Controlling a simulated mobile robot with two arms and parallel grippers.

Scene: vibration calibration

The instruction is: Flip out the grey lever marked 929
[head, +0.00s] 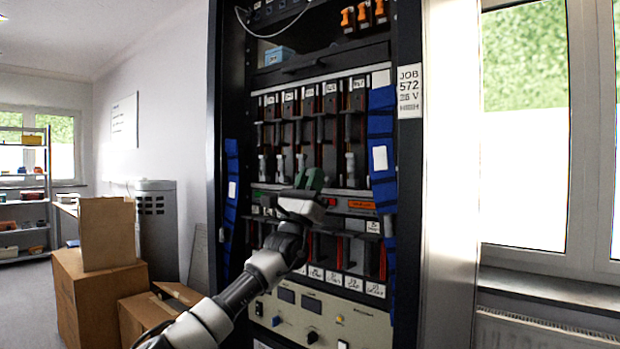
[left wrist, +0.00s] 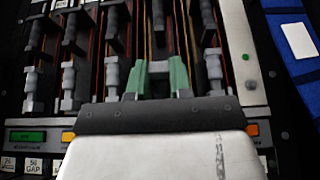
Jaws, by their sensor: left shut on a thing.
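A row of grey levers stands in the upper bay of the black rack, among them one at the left (head: 262,165) and one at the right (head: 350,165). In the left wrist view, grey levers show left (left wrist: 112,76) and right (left wrist: 214,70) of my gripper. My left gripper (head: 310,180) is at the lower ends of this row, its green fingers (left wrist: 158,80) shut on a grey lever (left wrist: 158,67) between its neighbours. The gripper hides most of that lever. The number 929 is not readable in either view. My right gripper is not in view.
Blue straps (head: 382,150) hang at the bay's right side, with another at the left (head: 231,190). Below are a lower row of slots and a beige control panel (head: 325,320) with knobs. Cardboard boxes (head: 88,290) stand on the floor at left.

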